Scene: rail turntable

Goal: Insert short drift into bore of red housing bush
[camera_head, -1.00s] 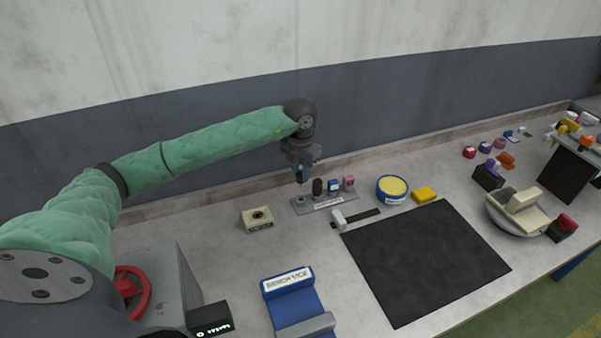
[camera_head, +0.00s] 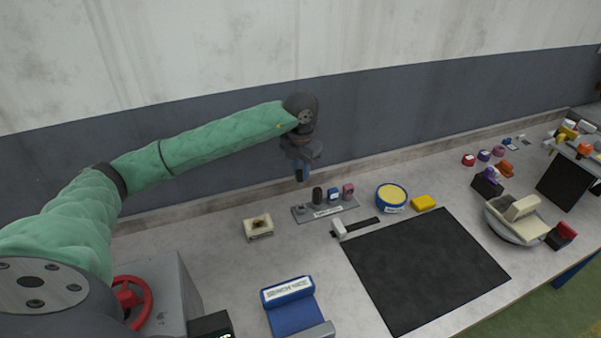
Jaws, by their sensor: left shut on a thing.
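My left gripper (camera_head: 302,176) is shut above the left end of a grey rack (camera_head: 340,207). What it grips is small and dark against the fingers; I take it for the short drift, though its shape is not clear. The rack holds a black piece (camera_head: 317,195), a blue piece (camera_head: 333,194) and a pink piece (camera_head: 348,191). A red ring-like piece (camera_head: 468,160) lies at the back right, and another red piece (camera_head: 567,229) sits on a black block at the right. I cannot tell which is the red housing bush. My right gripper is not in view.
A cream block with a dark hole (camera_head: 258,228) stands left of the rack. A round turntable (camera_head: 512,232) stands at right.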

